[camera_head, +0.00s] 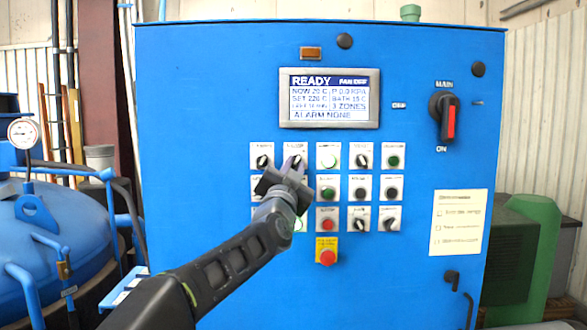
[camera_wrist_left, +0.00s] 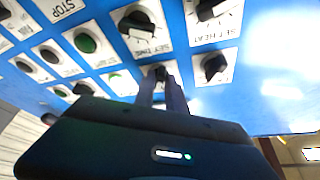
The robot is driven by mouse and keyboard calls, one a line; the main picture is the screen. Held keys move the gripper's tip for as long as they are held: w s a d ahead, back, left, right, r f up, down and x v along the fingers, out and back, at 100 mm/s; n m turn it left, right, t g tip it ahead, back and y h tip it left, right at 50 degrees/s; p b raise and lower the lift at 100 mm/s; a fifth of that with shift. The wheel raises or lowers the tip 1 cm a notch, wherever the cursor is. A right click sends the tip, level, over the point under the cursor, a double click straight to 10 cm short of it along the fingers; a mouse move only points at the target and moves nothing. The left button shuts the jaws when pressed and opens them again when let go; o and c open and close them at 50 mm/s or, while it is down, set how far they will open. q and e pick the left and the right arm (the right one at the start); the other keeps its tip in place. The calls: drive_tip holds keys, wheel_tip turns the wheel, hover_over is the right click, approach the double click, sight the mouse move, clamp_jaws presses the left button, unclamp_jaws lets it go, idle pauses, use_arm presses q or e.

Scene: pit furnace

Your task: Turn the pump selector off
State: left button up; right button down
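A black selector knob (camera_head: 297,160) on a white plate is second from the left in the panel's top row. Its label is too blurred to read surely as the pump selector. My left gripper (camera_head: 294,170) is at this knob, its fingers pointing at the panel. In the left wrist view, the knob (camera_wrist_left: 159,73) shows at the tips of my left fingers (camera_wrist_left: 161,90), with a narrow gap between them. I cannot tell whether the fingers touch it. My right gripper is not in view.
Another black knob (camera_head: 262,161) sits close to the left. Several buttons and knobs surround it, with a red stop button (camera_head: 326,257) below. The display (camera_head: 329,98) reads READY. A main switch (camera_head: 446,117) is at right, a blue tank (camera_head: 50,235) at left.

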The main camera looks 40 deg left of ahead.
use_arm(q)
clamp_jaws()
drive_tip(key=shift+n, duration=0.3)
drive_tip(key=n+y, duration=0.1)
drive_tip(key=n, duration=0.1)
drive_tip(key=n+g+y, duration=0.1)
drive_tip(key=n, duration=0.1)
drive_tip(key=n+y, duration=0.1)
drive_tip(key=n, duration=0.2)
drive_tip(key=shift+w+d+f+y, duration=0.1)
drive_tip(key=shift+w+d+y, duration=0.1)
drive_tip(key=shift+d+y, duration=0.1)
drive_tip(key=shift+w+d+n+g+y+p, duration=0.15)
drive_tip(key=shift+n+g+y, duration=0.5)
drive_tip(key=shift+n, duration=1)
drive_tip(key=shift+s+a+n+g+y+p, duration=0.1)
drive_tip(key=shift+n+g+y+p, duration=0.25)
drive_tip(key=shift+n+g, duration=0.85)
drive_tip(key=shift+w+d+n+g+y+p, duration=0.2)
drive_tip(key=shift+n+y, duration=0.4)
drive_tip(key=shift+n, duration=1.45)
drive_tip(key=shift+s+a, duration=0.1)
drive_tip(key=shift+s, duration=0.05)
drive_tip(key=shift+o, duration=2.2)
unclamp_jaws()
